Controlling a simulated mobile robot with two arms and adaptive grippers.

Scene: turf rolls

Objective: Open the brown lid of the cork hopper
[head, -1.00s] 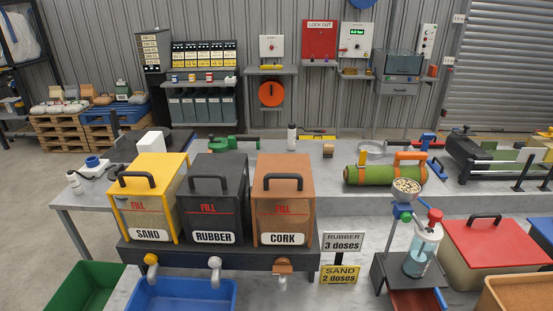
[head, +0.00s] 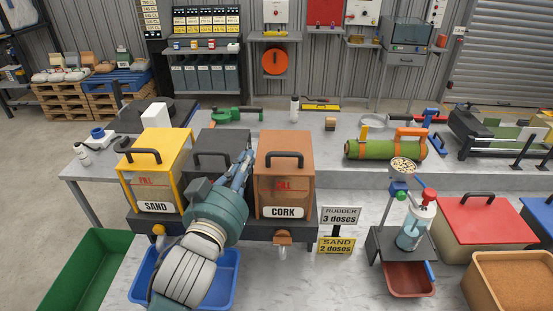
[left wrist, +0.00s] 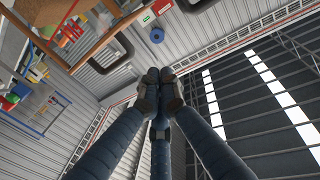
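The cork hopper (head: 285,190) stands at the right end of a row of three hoppers, with a CORK label on its front. Its brown lid (head: 284,142) lies shut on top and carries a dark arched handle (head: 285,155). My left gripper (head: 246,160) is raised in front of the rubber hopper, just left of the cork hopper and apart from the handle. In the left wrist view its dark fingertips (left wrist: 159,80) are together with nothing seen between them. My right gripper is not in view.
The yellow sand hopper (head: 151,175) and the black rubber hopper (head: 217,145), partly hidden by my left arm, stand to the left. A blue bin (head: 226,285) is below. Dose signs (head: 338,216) and a dispenser (head: 415,225) stand to the right.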

